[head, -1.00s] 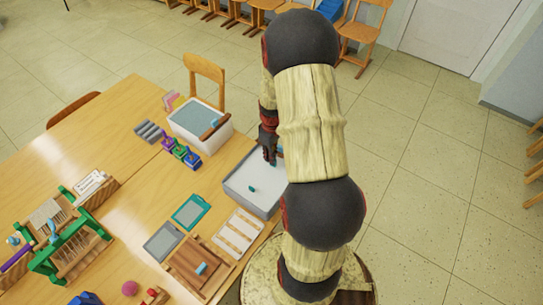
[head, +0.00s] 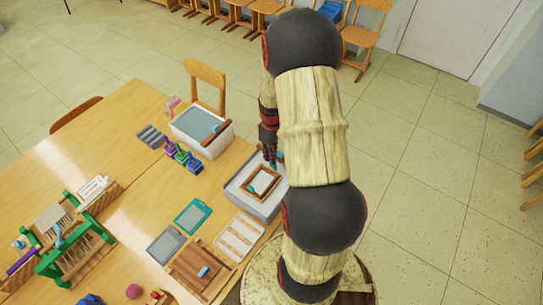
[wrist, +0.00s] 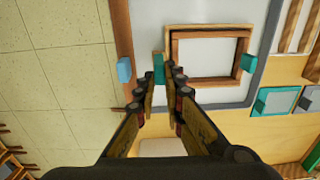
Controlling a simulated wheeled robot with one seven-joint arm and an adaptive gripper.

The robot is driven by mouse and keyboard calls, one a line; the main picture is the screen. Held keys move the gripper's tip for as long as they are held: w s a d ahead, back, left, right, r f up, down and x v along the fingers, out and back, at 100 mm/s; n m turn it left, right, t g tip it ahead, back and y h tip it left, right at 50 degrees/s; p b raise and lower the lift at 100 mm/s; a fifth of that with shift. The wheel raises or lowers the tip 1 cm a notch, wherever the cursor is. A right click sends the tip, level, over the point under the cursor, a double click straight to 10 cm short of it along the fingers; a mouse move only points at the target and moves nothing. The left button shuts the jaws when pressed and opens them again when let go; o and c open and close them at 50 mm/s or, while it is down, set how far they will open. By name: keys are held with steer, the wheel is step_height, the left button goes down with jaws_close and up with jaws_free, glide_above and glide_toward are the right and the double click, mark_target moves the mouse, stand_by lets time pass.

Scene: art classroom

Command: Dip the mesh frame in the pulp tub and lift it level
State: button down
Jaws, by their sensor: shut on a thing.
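The mesh frame (head: 262,197) is a brown wooden rectangle with teal tabs, in the pulp tub's opening in the head view. The wrist view shows the frame (wrist: 210,82) close up, with white inside it and one teal tab (wrist: 248,62) on its far side. My gripper (wrist: 160,75) is shut on the near teal tab (wrist: 158,62). The frame looks about level; I cannot tell its exact height above the pulp. The grey tub (head: 240,200) holds white pulp. In the head view my gripper (head: 271,160) is at the tub's far side, and my arm hides the tub's right side.
A white tub (head: 212,145) with grey-blue contents stands behind. A teal-framed screen (head: 193,215), a grey screen (head: 165,245), a white slatted rack (head: 240,238) and a wooden board (head: 200,268) lie in front and left. A blue block (wrist: 124,70) is left of my fingers.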

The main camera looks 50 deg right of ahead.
steer(key=shift+r+p, duration=0.95)
steer(key=shift+r, duration=0.65)
